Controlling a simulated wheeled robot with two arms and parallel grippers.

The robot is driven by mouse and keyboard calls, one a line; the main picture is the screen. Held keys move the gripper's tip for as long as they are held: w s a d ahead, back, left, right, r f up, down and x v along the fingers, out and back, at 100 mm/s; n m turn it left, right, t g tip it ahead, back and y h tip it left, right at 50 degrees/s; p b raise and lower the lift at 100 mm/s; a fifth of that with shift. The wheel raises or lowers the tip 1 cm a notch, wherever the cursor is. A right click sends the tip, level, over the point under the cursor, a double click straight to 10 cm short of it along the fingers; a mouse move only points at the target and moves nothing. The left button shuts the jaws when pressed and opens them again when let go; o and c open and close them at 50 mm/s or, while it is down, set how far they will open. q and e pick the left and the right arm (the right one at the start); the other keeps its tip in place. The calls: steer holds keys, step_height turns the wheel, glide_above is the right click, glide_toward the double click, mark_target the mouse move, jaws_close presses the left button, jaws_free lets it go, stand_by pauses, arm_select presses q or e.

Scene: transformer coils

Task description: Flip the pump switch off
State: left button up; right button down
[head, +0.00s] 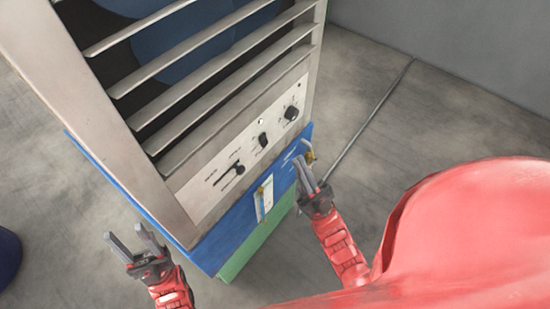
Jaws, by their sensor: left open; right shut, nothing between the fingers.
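A large pale machine with slats has a control panel (215,187) low on its front. The panel carries a dark slider-like control (238,169), a small black switch (263,140) in the middle and a round black knob (291,113). The labels are too small to read, so I cannot tell which is the pump switch or how it is set. My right gripper (302,165) is shut and empty, below and right of the knob, apart from the panel. My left gripper (125,236) is open and empty, left of the machine's lower corner.
The machine stands on a blue base (222,243) with a white label, above a green block (248,254). The slats (190,82) rise above the panel. A thin dark line (370,122) runs across the floor at right. A dark blue object shows at the left edge. Grey floor (480,125) lies open at right.

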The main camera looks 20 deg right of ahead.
steer(key=w+d+f+m+g+h+b, duration=0.2)
steer(key=f+b, duration=0.4)
steer(key=f, duration=0.4)
steer(key=w+d+f+m+g+h+b, duration=0.2)
steer(key=w+d+f+g+b, duration=0.2)
steer(key=f, duration=0.5)
steer(key=shift+w+d+f+g+h+b, duration=0.2)
steer(key=shift+d+f+g+h+b, duration=0.15)
steer(key=shift+d+b, duration=0.75)
glide_toward(266, 142)
step_height(266, 142, up, 4)
steer(key=w+a, duration=0.1)
steer(key=w, duration=0.1)
steer(key=w+a+f+p, duration=0.1)
steer(key=w, duration=0.1)
steer(key=shift+a+f, duration=0.2)
steer(key=shift+w+a+f, duration=0.2)
steer(key=shift+w+f, duration=0.15)
steer(key=shift+w, duration=0.05)
